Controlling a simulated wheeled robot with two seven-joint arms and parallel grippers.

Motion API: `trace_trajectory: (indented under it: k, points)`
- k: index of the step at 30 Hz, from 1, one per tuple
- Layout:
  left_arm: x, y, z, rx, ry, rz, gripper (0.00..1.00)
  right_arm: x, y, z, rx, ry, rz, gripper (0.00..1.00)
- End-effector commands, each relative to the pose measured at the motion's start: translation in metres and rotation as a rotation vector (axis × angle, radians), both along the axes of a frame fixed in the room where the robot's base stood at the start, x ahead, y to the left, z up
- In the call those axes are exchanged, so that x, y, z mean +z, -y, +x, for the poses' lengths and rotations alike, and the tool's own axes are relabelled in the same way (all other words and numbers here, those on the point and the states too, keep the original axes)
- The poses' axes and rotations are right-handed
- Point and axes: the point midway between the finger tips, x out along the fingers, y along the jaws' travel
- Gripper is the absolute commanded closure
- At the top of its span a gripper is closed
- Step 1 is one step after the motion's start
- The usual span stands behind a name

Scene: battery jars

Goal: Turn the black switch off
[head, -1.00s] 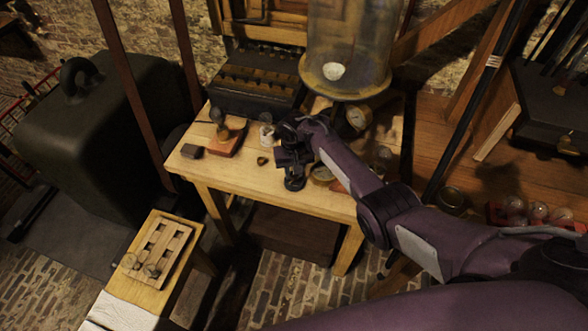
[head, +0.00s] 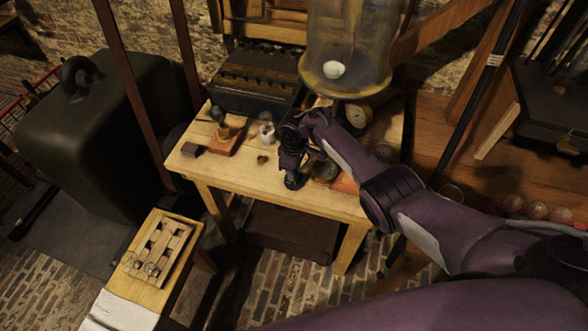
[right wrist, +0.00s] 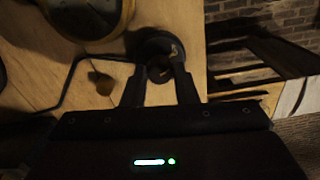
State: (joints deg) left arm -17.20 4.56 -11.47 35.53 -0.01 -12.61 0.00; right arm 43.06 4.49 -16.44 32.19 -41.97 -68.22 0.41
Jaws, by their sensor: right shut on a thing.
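A black round piece, which looks like the black switch (head: 293,181), stands near the front edge of the wooden table. In the right wrist view a dark round part of it (right wrist: 160,48) sits between the fingers. My right gripper (head: 291,168) points down at it, and its fingers (right wrist: 160,82) are shut on it. The gripper covers much of the switch, so I cannot tell which way its lever or knob stands. My left gripper is not in view.
The table (head: 230,175) also holds a red-brown block with fittings (head: 226,143), a small dark block (head: 193,150) and a white jar (head: 267,132). A glass bell jar (head: 345,40) stands behind. A low bench (head: 128,298) is at front left.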

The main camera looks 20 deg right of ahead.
Motion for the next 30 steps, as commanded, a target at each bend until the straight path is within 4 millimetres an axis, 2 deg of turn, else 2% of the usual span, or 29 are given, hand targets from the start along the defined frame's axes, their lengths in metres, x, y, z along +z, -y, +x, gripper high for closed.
trace_trajectory:
  k: [13, 30]
  points:
    - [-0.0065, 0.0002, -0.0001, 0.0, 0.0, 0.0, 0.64, -0.0008, 0.0013, 0.0001, 0.293, -0.001, -0.002, 0.97]
    - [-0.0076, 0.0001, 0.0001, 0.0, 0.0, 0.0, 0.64, -0.0001, 0.001, -0.0001, 0.369, -0.001, -0.001, 0.97]
